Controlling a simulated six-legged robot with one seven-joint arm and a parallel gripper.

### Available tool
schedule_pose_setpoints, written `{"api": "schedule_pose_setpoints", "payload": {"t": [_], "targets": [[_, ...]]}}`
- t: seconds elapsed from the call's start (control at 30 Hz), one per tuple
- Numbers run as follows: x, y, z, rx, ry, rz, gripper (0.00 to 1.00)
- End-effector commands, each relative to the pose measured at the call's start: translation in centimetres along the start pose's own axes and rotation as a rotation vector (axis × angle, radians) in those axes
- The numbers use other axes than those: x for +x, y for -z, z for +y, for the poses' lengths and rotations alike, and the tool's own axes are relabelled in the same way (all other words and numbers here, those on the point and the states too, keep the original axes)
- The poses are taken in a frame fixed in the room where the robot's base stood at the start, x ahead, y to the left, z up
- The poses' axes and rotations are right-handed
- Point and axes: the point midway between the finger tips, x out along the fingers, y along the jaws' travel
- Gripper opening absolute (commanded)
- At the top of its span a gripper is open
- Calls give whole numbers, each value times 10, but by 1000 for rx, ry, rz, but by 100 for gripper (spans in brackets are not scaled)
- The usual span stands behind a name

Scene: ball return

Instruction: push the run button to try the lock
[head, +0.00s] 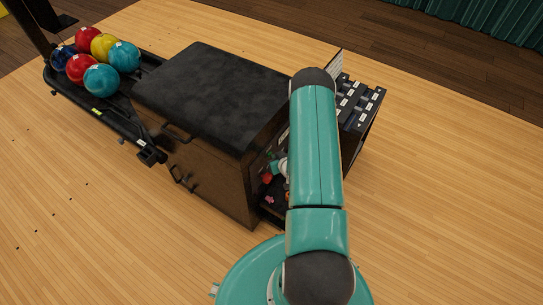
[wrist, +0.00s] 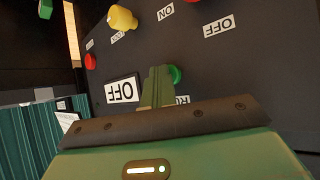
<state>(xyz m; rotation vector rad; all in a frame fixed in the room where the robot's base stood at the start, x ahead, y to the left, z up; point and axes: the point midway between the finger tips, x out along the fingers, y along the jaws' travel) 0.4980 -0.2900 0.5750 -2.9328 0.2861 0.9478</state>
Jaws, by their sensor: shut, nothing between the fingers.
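The wrist view shows a dark control panel (wrist: 245,65) with its labels upside down. A green button (wrist: 175,75) sits on it, partly hidden behind my gripper fingers. The label beside it is mostly covered; only its first letters, which look like "RU", show. My gripper (wrist: 157,72) is shut and empty, its tips over or close beside the green button. I cannot tell whether they touch it. A large white OFF sign (wrist: 122,90) is left of the fingers.
A yellow knob (wrist: 122,18) and a red button (wrist: 90,62) stand out nearby on the panel. In the head view, the black-topped cabinet (head: 215,90) has a rack of several bowling balls (head: 100,78) at left and a labelled box (head: 360,100) at right. Wooden floor is clear around.

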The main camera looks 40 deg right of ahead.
Motion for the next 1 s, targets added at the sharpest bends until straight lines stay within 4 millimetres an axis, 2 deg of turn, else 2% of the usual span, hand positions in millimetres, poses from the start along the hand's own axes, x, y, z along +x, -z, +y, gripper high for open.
{"api": "schedule_pose_setpoints", "payload": {"t": [0.33,0.7,1.0], "targets": [[1,2,-1,-1,2,5,0],[-12,-7,8,0,2,4,0],[-13,-8,9,0,1,2,0]]}}
